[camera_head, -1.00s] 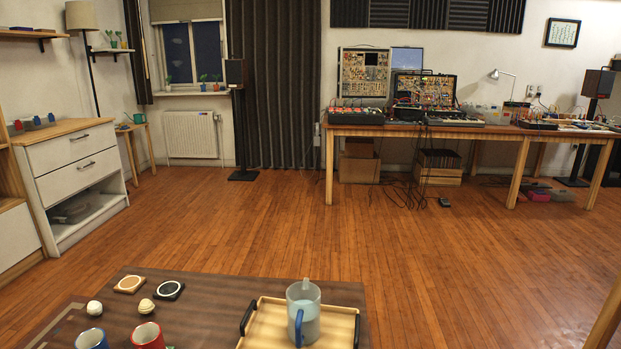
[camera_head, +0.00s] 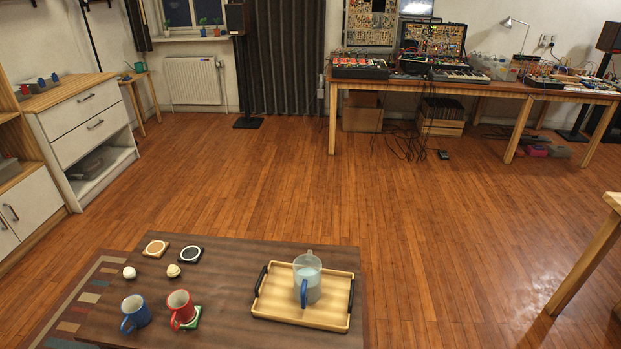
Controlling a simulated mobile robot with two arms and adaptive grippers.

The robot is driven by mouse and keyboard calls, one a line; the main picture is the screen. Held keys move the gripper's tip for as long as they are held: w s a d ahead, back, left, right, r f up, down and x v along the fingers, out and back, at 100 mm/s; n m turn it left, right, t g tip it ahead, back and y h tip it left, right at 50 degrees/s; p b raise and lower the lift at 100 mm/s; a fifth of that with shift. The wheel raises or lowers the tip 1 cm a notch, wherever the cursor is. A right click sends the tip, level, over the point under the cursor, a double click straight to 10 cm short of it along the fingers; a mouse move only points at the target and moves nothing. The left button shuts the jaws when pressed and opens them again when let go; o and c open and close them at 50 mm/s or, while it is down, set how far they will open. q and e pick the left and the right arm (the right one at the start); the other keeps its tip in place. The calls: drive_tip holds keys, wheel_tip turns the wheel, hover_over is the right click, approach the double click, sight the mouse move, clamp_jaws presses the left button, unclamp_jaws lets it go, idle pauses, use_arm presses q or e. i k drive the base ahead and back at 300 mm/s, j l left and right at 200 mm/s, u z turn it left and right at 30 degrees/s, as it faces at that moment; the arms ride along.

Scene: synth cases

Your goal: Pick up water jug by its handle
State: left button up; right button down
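The water jug (camera_head: 310,279) is clear with pale bluish water inside and a blue handle (camera_head: 304,293) that faces toward me. It stands upright on a light wooden tray (camera_head: 275,302) with two dark handles, on the right part of the low dark wooden table (camera_head: 232,286). Neither of my grippers shows in the head view.
Two coasters (camera_head: 156,248) (camera_head: 190,254) and two small pale round objects (camera_head: 129,272) (camera_head: 173,270) lie further back.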

sight(308, 268)
drive_tip(key=i+j+z, duration=0.15)
drive_tip(key=j+z, duration=0.2)
drive_tip(key=j, duration=1.6)
drive_tip(key=j+z, duration=0.35)
drive_tip(key=j, duration=1.65)
drive_tip(key=k, duration=0.05)
